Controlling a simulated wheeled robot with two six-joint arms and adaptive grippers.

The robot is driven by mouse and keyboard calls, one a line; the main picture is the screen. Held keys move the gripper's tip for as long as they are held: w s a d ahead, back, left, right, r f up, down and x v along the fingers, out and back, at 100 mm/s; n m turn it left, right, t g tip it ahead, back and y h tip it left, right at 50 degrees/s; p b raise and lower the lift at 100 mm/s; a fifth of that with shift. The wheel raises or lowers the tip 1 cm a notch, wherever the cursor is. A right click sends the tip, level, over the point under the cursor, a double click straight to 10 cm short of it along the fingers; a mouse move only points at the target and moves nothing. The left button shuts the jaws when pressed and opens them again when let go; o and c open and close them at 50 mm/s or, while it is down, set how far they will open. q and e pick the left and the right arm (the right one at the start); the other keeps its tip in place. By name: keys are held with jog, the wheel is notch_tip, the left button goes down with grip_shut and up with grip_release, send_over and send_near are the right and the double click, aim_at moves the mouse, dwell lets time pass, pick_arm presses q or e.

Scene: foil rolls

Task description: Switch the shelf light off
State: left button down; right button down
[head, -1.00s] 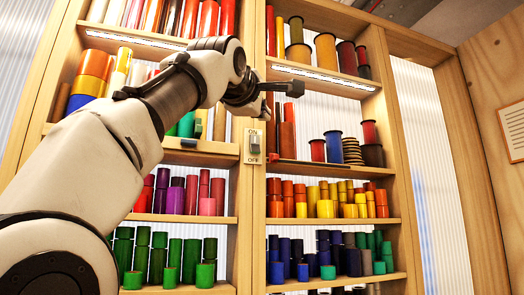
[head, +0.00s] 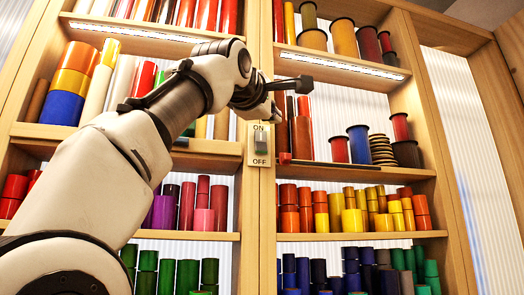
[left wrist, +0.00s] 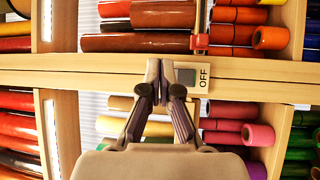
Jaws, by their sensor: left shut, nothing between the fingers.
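The switch plate (head: 259,158) is on the wooden upright between the two shelf bays, marked ON above and OFF below. Its grey rocker (head: 261,145) is between the words; I cannot tell which way it is tipped. The shelf light strips glow white at left (head: 140,33) and right (head: 345,68). My left gripper (head: 303,84) is shut and empty, above and right of the plate in the head view. In the left wrist view its closed fingertips (left wrist: 165,72) are in front of the upright beside the plate (left wrist: 206,82), partly covering it. My right gripper is not in view.
Shelves (head: 355,236) on both sides hold many coloured foil rolls, close to my left arm. Spools (head: 359,145) stand on the right middle shelf. A small red-tipped rod (head: 286,158) lies at that shelf's edge, right of the plate.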

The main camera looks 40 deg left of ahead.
aim_at(265, 138)
pick_arm(q)
jog(key=w+a, duration=0.1)
jog(key=w+a+f, duration=0.1)
jog(key=a, duration=0.1)
jog(key=w+a+f, duration=0.1)
jog(key=a, duration=0.1)
jog(key=shift+w+f, duration=0.25)
jog(key=shift+w, duration=0.15)
jog(key=shift+w+f, duration=0.15)
jog(key=shift+w, duration=0.35)
jog(key=shift+s, duration=0.1)
jog(key=shift+s+d+r, duration=0.15)
jog(key=shift+s+r, duration=0.05)
jog(key=shift+s, duration=0.25)
jog(key=shift+w+f, duration=0.1)
jog(key=shift+w, duration=0.25)
jog(key=shift+s, duration=0.25)
